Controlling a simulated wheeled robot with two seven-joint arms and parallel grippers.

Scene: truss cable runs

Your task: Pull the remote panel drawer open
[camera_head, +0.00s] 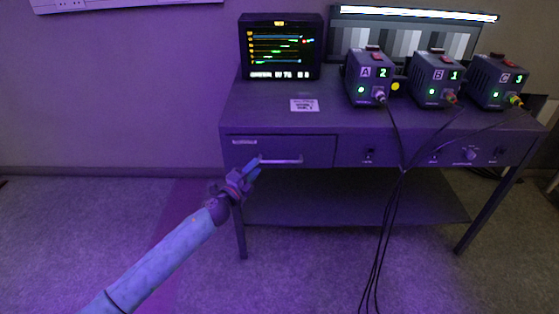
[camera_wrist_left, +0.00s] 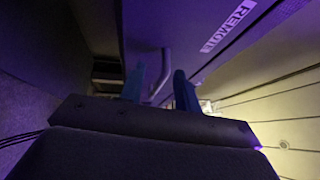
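The remote panel drawer (camera_head: 310,145) is at the left of the desk's front panel and looks flush with it. Its pale bar handle (camera_head: 284,161) runs across the lower part of the drawer front. In the left wrist view the REMOTE label (camera_wrist_left: 228,27) is on the drawer front, and the handle (camera_wrist_left: 160,77) shows between my fingers. My left gripper (camera_head: 251,169) is at the left end of the handle. Its two blue fingers (camera_wrist_left: 159,90) stand apart, and I see no clear contact with the bar. My right gripper is not in view.
The desk (camera_head: 250,105) carries a monitor (camera_head: 281,47), a wide screen behind, and three boxes marked A (camera_head: 365,85), B (camera_head: 432,85) and C (camera_head: 492,88). Dark cables (camera_head: 384,235) hang in front of the desk, right of the drawer. The floor at left is clear.

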